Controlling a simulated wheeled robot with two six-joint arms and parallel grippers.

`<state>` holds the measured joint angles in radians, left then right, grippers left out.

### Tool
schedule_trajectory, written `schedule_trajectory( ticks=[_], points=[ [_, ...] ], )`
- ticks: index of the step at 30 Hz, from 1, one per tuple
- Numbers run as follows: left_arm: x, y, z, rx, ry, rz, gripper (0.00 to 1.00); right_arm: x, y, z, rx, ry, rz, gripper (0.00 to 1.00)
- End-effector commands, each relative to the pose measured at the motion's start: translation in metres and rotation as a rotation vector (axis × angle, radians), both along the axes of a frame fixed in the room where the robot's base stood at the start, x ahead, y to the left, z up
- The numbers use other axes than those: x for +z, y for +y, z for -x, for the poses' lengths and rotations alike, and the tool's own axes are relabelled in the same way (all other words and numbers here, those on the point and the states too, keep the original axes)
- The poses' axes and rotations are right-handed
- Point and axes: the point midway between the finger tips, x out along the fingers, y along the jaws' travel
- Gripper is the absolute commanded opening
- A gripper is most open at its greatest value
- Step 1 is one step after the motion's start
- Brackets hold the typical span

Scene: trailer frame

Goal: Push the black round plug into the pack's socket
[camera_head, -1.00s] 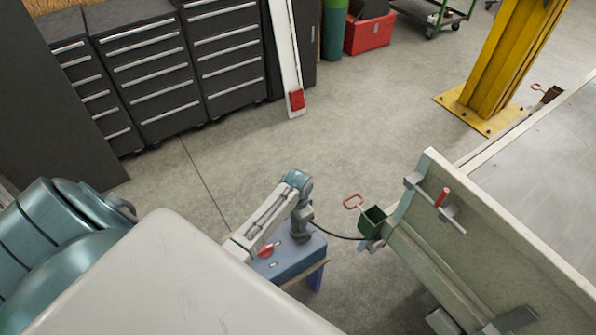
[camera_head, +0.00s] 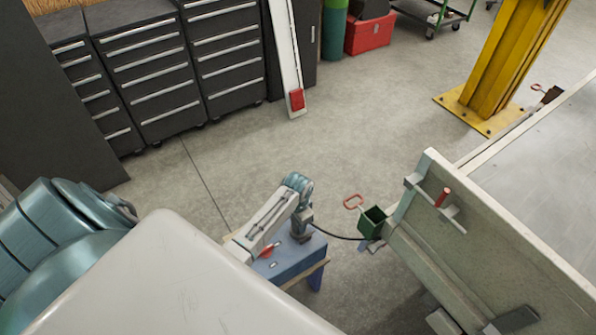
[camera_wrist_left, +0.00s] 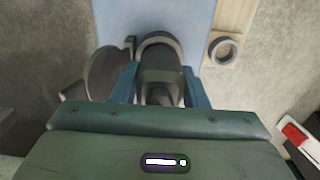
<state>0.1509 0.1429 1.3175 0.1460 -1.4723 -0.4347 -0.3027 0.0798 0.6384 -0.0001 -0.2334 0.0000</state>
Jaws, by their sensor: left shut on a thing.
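The blue pack (camera_head: 292,262) stands on a small stand low in the middle of the head view. My left gripper (camera_head: 302,234) reaches down over its far right part. In the left wrist view the pack is a pale blue face (camera_wrist_left: 115,18), and my gripper's teal fingers (camera_wrist_left: 160,88) are shut on the black round plug (camera_wrist_left: 160,75). The plug's front end points at a dark round socket rim (camera_wrist_left: 160,40) on the pack. How deep it sits there I cannot tell. A round grey flap (camera_wrist_left: 105,72) is beside the socket. My right gripper is not in view.
A black cable (camera_head: 338,237) runs from the gripper's area to the trailer frame (camera_head: 490,230) on the right. A green box (camera_head: 372,221) hangs there. A grey ring (camera_wrist_left: 224,50) sits on a wooden strip beside the pack.

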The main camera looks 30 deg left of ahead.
Motion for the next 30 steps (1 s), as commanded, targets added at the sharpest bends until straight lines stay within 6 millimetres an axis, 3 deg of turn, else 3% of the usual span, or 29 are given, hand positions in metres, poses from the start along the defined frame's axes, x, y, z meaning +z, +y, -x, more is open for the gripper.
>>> schedule_trajectory(
  ticks=[30],
  points=[
    [-0.013,0.0,0.0,0.0,0.001,0.001,0.31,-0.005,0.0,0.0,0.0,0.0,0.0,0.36]
  ],
)
